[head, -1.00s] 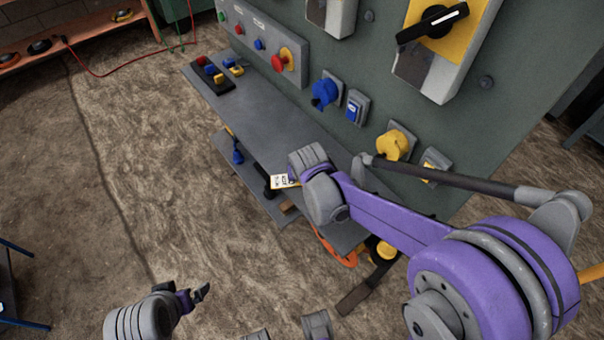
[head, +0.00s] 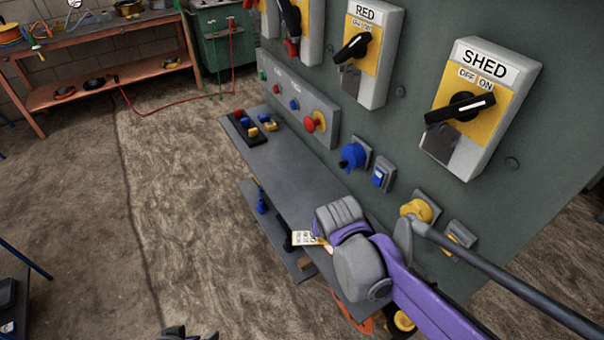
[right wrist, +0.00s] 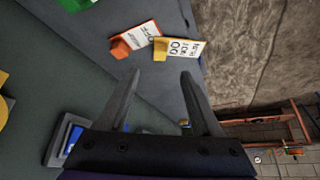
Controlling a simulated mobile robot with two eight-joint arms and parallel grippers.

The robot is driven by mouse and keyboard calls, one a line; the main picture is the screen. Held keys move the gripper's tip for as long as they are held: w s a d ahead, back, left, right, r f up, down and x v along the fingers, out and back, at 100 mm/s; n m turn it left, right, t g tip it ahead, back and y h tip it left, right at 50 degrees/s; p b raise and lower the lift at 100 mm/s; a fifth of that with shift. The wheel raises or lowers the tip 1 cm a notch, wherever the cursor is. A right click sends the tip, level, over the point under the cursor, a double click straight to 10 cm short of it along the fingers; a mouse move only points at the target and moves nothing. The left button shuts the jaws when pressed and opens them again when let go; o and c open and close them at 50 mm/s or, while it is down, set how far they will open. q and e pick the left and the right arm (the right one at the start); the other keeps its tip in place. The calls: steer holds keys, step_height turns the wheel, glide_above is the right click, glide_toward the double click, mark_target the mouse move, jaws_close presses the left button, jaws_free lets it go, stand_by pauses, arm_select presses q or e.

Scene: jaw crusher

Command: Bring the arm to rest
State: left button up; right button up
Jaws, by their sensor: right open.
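My right arm (head: 425,295) reaches in from the lower right in the head view, its wrist over the grey ledge below the panel. The right gripper's fingers are hidden there. In the right wrist view my right gripper (right wrist: 160,76) is open, with nothing between its fingers. A yellow-and-white tag (right wrist: 180,49) and an orange-and-white tag (right wrist: 136,39) lie on a grey surface beyond the fingertips, apart from them. My left gripper (head: 188,333) shows only as a dark sliver at the bottom edge of the head view; its jaws cannot be judged.
The panel (head: 430,180) carries RED and SHED switches, a red button (head: 314,122) and blue and yellow sockets. Padlocks (head: 268,122) sit at the far end of the ledge (head: 290,170). A workbench (head: 100,60) stands behind. The floor left of the panel is clear.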

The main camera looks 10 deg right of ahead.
steer(key=s+d+r+n+p, duration=0.1)
steer(key=s+r+p, duration=0.1)
steer(key=s, duration=0.6)
steer(key=s+d+r+n+y+p, duration=0.1)
steer(key=s+r+p, duration=0.2)
steer(key=s+p, duration=0.2)
steer(key=s, duration=0.3)
steer(key=shift+s+d+p, duration=0.2)
steer(key=shift+s+p, duration=0.1)
